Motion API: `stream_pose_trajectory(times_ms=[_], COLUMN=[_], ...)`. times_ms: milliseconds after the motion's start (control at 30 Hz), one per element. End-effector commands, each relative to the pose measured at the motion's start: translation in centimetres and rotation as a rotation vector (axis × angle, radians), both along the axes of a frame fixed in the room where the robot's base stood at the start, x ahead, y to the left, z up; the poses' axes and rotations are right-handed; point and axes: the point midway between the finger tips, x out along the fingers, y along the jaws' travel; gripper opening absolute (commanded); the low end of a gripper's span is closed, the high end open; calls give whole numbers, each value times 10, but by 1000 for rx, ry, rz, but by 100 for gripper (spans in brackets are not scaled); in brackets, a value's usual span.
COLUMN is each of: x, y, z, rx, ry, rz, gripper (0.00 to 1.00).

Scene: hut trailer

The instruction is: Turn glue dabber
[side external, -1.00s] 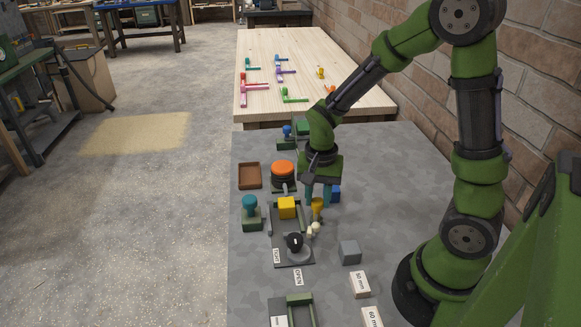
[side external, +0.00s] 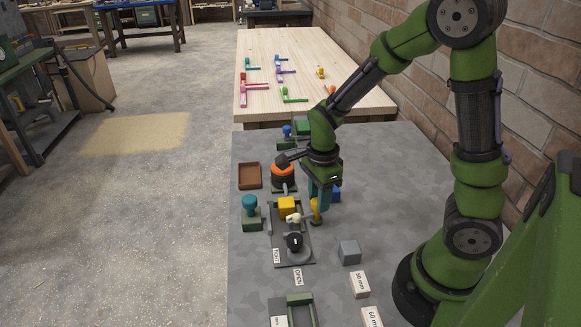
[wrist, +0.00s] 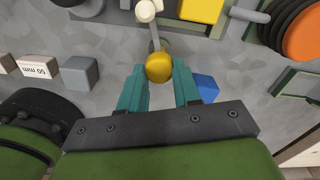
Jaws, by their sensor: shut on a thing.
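The glue dabber has a yellow knob (side external: 316,212) and a pale cream head (side external: 294,218). In the wrist view the yellow knob (wrist: 159,67) sits between the teal fingertips, with the cream head (wrist: 147,10) beyond it at the top edge. My gripper (side external: 317,203) points down at the dabber from above, and its fingers are closed on the yellow knob. It also shows in the wrist view (wrist: 159,76). The cream head points left, toward the yellow block (side external: 287,207). The lower part of the dabber is partly hidden by the fingers.
A black knob (side external: 294,242) on a grey plate is just in front. A blue block (side external: 336,194) lies close behind the gripper, and a grey cube (side external: 350,252) is front right. An orange-topped round part (side external: 283,169) stands behind. Bare table lies to the right.

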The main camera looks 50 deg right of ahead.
Motion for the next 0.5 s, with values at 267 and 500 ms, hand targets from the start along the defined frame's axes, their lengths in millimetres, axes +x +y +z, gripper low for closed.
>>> stream_pose_trajectory(times_ms=[267, 500], x=[0, -1], y=[0, 0], z=[1, 2], rx=[0, 1], ry=[-1, -2], rz=[-222, -347], gripper=[0, 0])
